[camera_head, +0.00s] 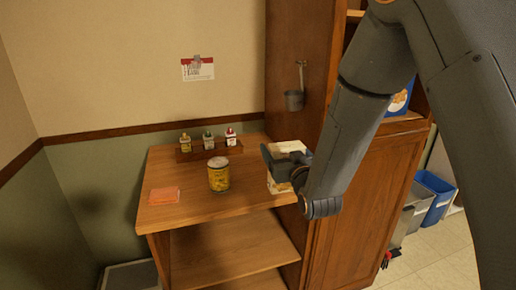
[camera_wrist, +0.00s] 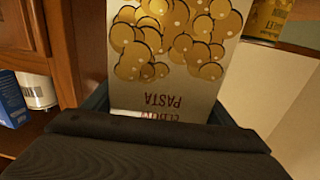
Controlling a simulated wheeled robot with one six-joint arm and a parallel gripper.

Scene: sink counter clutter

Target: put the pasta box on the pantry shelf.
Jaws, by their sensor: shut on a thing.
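The pasta box (camera_wrist: 178,85) is white with golden round shapes and the word PASTA, which reads upside down in the wrist view. My gripper (camera_head: 286,166) is shut on it; in the wrist view the jaws (camera_wrist: 155,118) lie on either side of the box. In the head view the box (camera_head: 290,148) is partly hidden by my gripper, at the right end of the wooden counter top (camera_head: 165,212). I cannot tell whether it touches the top. A tall wooden cabinet (camera_head: 350,200) stands to the right, with an open shelf (camera_head: 401,125) partly hidden by my arm.
A yellow can (camera_head: 218,176), an orange cloth or pad (camera_head: 164,196) and a rack of small bottles (camera_head: 208,148) stand on the counter. The shelf holds a blue box (camera_wrist: 12,100) and a white can (camera_wrist: 36,91). Bins (camera_head: 436,198) stand at right.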

